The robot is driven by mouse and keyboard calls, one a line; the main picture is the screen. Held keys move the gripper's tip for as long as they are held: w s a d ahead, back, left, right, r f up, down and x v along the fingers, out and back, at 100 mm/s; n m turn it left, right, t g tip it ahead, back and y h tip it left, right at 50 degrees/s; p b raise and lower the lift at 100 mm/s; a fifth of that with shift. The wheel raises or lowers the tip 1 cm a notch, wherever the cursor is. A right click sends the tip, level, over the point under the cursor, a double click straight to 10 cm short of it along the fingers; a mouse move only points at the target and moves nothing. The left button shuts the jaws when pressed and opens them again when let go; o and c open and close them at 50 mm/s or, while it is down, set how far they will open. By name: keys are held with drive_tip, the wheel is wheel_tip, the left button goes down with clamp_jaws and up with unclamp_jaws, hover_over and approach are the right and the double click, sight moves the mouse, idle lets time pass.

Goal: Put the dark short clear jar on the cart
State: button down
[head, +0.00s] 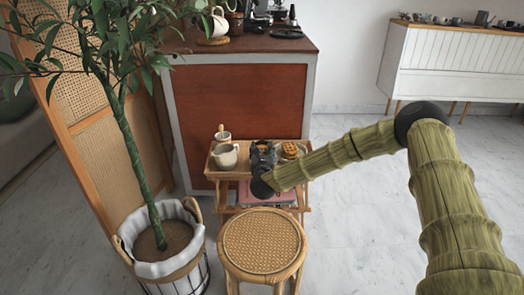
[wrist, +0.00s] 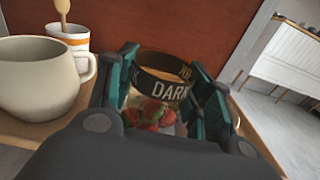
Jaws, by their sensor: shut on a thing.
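The short clear jar (wrist: 168,91) has a dark band lettered "DARK" and shows between my gripper's teal fingers in the wrist view. Red strawberries show at its lower part; I cannot tell whether they are inside it or behind it. My gripper (wrist: 162,64) is shut on the jar. In the head view my gripper (head: 263,156) is over the small wooden tray table (head: 217,174), and the jar is hidden by it. I cannot tell whether the jar touches the tray. Behind stands a red-fronted cart (head: 240,95) with coffee gear on its dark top (head: 250,43).
A cream mug (wrist: 40,80) and a striped cup (wrist: 72,37) holding a wooden utensil stand left of my gripper. Pastries (head: 290,150) are at its right. A rattan stool (head: 262,245) and a potted plant (head: 160,240) stand in front. Floor at right is open.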

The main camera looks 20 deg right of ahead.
drive_tip(key=c, duration=0.6)
unclamp_jaws()
drive_tip(key=shift+r, duration=0.15)
